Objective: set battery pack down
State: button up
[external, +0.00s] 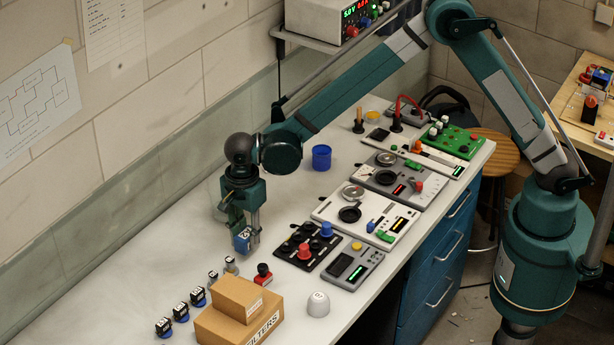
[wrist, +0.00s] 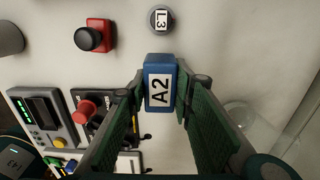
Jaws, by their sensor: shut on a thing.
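My gripper (wrist: 158,105) is shut on a blue battery pack (wrist: 158,64) with a white label reading A2. The pack sits between the two green finger pads in the wrist view. In the external view my gripper (external: 243,222) points down over the white bench, and the blue pack (external: 242,241) shows at its fingertips. I cannot tell whether the pack's underside touches the bench.
Control panels (external: 365,220) line the right side.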

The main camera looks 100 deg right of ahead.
aim_at(247, 247)
jog(key=shift+f, duration=0.1)
jog(key=shift+f, duration=1.75)
jog(key=shift+f, duration=0.15)
jog(key=o, duration=1)
jog(key=shift+r, duration=0.2)
notch_tip(247, 247, up, 12)
jog(key=shift+f, duration=0.1)
